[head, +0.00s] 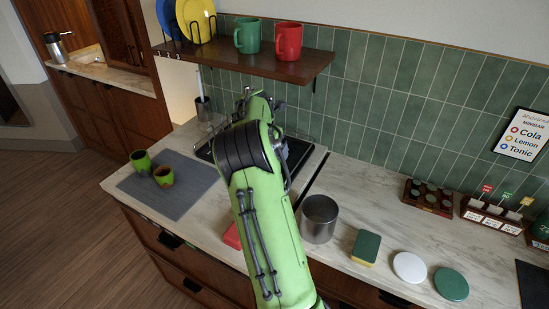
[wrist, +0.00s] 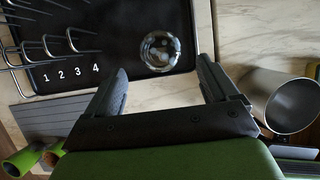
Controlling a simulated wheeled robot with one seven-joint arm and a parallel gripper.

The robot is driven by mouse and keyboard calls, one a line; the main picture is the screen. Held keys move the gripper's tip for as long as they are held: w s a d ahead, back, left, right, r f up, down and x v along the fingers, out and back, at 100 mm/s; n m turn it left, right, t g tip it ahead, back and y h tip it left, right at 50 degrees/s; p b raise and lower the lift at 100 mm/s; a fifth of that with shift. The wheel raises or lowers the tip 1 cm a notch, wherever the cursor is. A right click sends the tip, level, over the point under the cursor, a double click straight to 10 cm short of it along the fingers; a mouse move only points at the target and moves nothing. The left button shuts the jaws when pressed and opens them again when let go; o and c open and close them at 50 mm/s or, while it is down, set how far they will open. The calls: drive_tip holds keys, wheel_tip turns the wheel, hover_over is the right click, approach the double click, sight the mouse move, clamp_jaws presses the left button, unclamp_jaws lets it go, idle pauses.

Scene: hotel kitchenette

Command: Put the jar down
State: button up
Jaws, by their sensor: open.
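A round clear glass jar (wrist: 160,51), seen from above in the wrist view, stands on the black board (wrist: 115,65) near its front right corner. The board carries the white numbers 1 to 4 to the left of the jar. My gripper (wrist: 162,72) is open, with its two fingers apart on either side of the space in front of the jar. Nothing shows between the fingers. In the head view my green arm hides the jar and most of the board; the board's left edge (head: 204,153) shows.
A wire rack (wrist: 40,48) stands on the board's left. A steel canister (wrist: 293,103), also in the head view (head: 319,218), stands to the right. A grey mat (head: 190,203) holds two green cups. A shelf (head: 300,68) with mugs hangs above.

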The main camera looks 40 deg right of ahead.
drive_tip(key=s+a+r+m+t+y, duration=0.1)
drive_tip(key=s+a+r+m, duration=0.3)
drive_tip(key=a, duration=0.4)
drive_tip(key=s+a+r+m+t+y, duration=0.1)
drive_tip(key=s+a+r+m, duration=0.3)
drive_tip(key=a, duration=0.3)
drive_tip(key=s+a+r+m+t+y, duration=0.1)
drive_tip(key=s+a+r+m, duration=0.1)
drive_tip(key=a+r+m, duration=0.35)
drive_tip(key=s+a+f+m+t+y, duration=0.1)
drive_tip(key=s+a+f+m, duration=0.2)
drive_tip(key=s+a+m, duration=0.4)
drive_tip(key=s+a, duration=0.7)
drive_tip(key=s, duration=0.3)
drive_tip(key=shift+a+f+m, duration=0.15)
drive_tip(key=shift+m, duration=0.2)
